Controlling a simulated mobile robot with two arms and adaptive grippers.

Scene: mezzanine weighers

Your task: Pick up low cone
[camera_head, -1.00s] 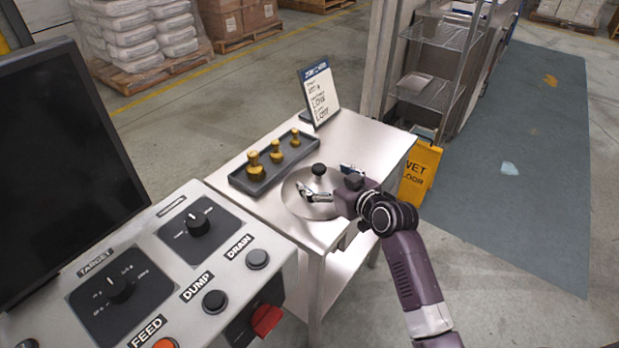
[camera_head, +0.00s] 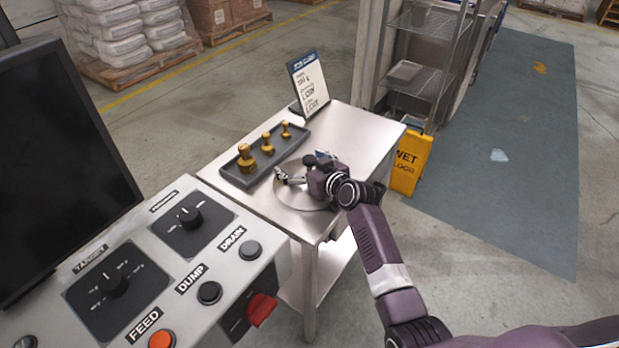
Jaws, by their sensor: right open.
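The gripper and wrist cover the cone's middle and right part. I cannot tell whether the fingers touch the cone, and nothing shows between them. My left gripper is out of view.
A dark tray (camera_head: 232,176) with three brass weights (camera_head: 267,144) lies close behind the cone. A sign card (camera_head: 310,83) stands at the table's back. A control panel (camera_head: 150,240) fills the left front. A yellow wet-floor sign (camera_head: 409,162) stands right of the table.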

